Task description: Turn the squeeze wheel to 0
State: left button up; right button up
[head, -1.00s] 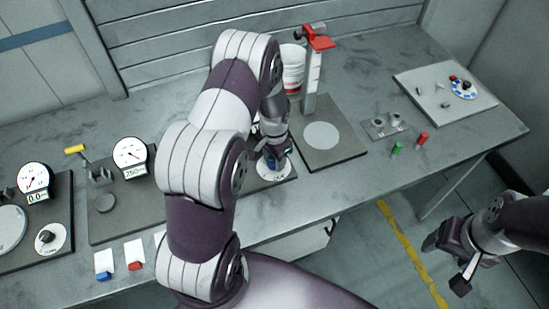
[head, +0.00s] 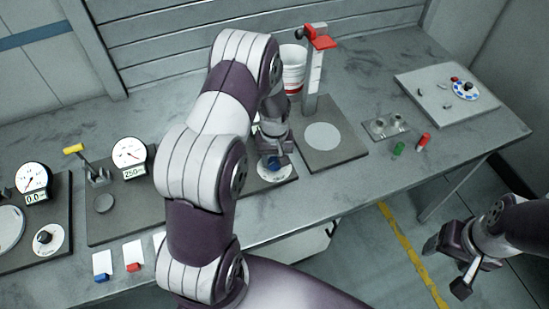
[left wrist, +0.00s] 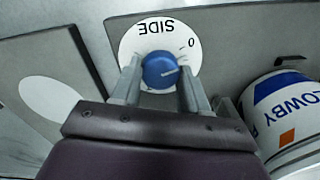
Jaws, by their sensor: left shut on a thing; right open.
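A blue knob (left wrist: 160,69) sits on a white dial (left wrist: 128,46) marked SIDE, with a 0 at its upper right in the left wrist view. The knob's pale pointer line points right and slightly up, a little below the 0. My left gripper (head: 273,153) is shut on the blue knob, one finger on each side of it. In the head view, the gripper and wrist partly cover the knob (head: 275,163). No label reading squeeze is legible. My right gripper (head: 447,268) is open and empty, off the front right of the bench.
A grey plate with a pale disc (head: 322,136) and a red-topped post (head: 316,60) stand right of the dial. A white and red tub (head: 293,68) is behind. Two gauges (head: 130,153) and a black knob (head: 44,237) are at left.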

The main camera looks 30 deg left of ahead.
aim_at(274, 161)
pick_arm(q)
jog(key=shift+n, duration=1.2)
jog(key=o, duration=1.1)
jog(key=shift+c, duration=0.2)
jog(key=shift+r, duration=0.1)
notch_tip(274, 161, up, 13)
jog(key=b, duration=0.2)
jog(key=shift+f+b, duration=0.2)
jog(key=shift+b, duration=0.15)
